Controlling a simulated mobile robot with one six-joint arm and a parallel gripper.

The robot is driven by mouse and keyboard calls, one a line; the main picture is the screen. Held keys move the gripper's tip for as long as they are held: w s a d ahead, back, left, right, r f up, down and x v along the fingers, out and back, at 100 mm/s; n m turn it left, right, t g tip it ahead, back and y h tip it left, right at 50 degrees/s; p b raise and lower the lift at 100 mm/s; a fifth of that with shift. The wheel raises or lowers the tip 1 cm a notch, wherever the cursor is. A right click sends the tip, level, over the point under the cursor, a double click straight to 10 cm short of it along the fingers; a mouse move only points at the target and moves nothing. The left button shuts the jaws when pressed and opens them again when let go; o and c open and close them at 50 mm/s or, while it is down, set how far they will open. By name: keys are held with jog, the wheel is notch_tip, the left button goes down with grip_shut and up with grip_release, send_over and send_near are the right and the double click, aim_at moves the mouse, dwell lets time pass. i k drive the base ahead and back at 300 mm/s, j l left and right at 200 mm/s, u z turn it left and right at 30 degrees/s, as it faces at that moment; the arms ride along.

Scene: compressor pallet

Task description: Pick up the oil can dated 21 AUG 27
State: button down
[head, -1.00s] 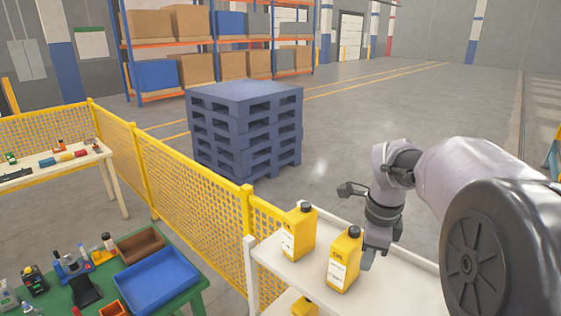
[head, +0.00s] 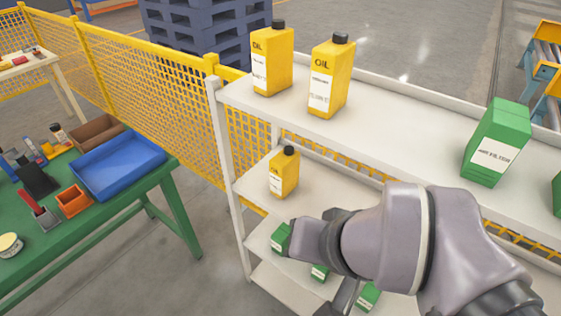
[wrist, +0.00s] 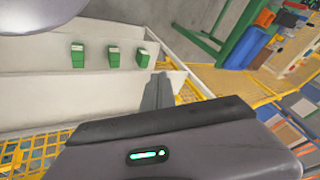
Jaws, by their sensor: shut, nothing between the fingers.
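Two yellow oil cans with black caps stand upright on the white rack's top shelf: a left one (head: 271,62) and a right one (head: 331,78). A third, smaller-looking oil can (head: 284,174) stands on the shelf below. Their white labels face me, but the dates are too small to read. My gripper (wrist: 157,78) is shut and empty in the wrist view, apart from any can. In the head view my arm is in front of the rack's lower shelves, right of and below the third can, and hides most of the gripper. No oil can is clear in the wrist view.
The white rack (head: 232,187) holds a green air filter box (head: 497,142) on top and several small green boxes (wrist: 113,57) lower down. A yellow mesh fence (head: 130,85) runs behind. A green table (head: 165,185) with a blue tray (head: 118,163) stands left. Floor between them is clear.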

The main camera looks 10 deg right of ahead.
aim_at(284, 167)
jog(key=i+j+z, duration=0.1)
jog(key=j+z, duration=0.3)
jog(key=j, duration=0.25)
jog(key=j+z, duration=0.4)
jog(key=j, duration=0.25)
jog(key=j+z, duration=0.45)
jog(key=j, duration=0.2)
jog(key=k+j+z, duration=0.2)
jog(key=j+z, duration=0.2)
jog(key=j, duration=0.2)
jog(key=i, duration=0.5)
